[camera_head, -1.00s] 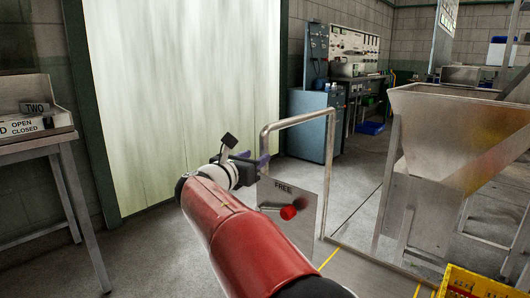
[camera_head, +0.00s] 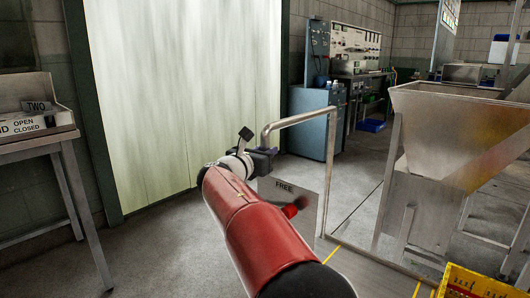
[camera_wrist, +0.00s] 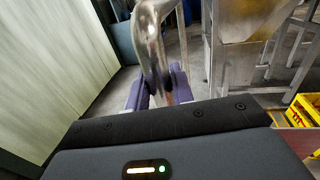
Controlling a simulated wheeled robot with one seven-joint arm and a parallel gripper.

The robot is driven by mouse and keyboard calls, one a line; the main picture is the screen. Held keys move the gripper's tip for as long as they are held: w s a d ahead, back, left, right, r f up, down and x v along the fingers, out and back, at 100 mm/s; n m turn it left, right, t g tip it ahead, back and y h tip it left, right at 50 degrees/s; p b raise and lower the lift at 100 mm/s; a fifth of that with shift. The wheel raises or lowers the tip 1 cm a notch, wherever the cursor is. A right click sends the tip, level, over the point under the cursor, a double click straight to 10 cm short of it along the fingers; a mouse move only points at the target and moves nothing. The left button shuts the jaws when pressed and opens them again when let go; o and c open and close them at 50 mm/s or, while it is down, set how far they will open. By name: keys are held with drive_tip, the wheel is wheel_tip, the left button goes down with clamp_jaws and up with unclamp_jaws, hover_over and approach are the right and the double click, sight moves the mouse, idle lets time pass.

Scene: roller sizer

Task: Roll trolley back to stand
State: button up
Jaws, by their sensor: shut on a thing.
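The trolley's bent steel handle (camera_head: 310,116) rises in the middle of the head view, with a top bar and an upright at each side. A grey plate (camera_head: 308,190) marked FREE and a red-knobbed lever (camera_head: 290,211) are on it; my arm partly hides them. My gripper (camera_head: 268,152) is shut on the handle's left upright, below the top bend. In the wrist view the shiny handle tube (camera_wrist: 150,45) runs between the purple fingers of my gripper (camera_wrist: 160,88). The trolley's lower left part is hidden behind my red arm.
A steel hopper (camera_head: 445,125) on legs stands to the right. A yellow crate (camera_head: 470,283) is at the lower right. At left is a metal table (camera_head: 35,140) with signs reading TWO, OPEN and CLOSED. Bare floor (camera_head: 160,245) lies between table and trolley.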

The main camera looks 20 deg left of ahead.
clamp_jaws()
drive_tip(key=s+d+b, duration=0.4)
drive_tip(key=s+d, duration=0.1)
drive_tip(key=d, duration=0.7)
drive_tip(key=s+d+b, duration=0.4)
drive_tip(key=s+d, duration=0.1)
drive_tip(key=d, duration=0.7)
drive_tip(key=s+d+b, duration=0.4)
drive_tip(key=s+d, duration=0.1)
drive_tip(key=d, duration=0.7)
drive_tip(key=o, duration=0.9)
unclamp_jaws()
drive_tip(key=shift+d, duration=0.15)
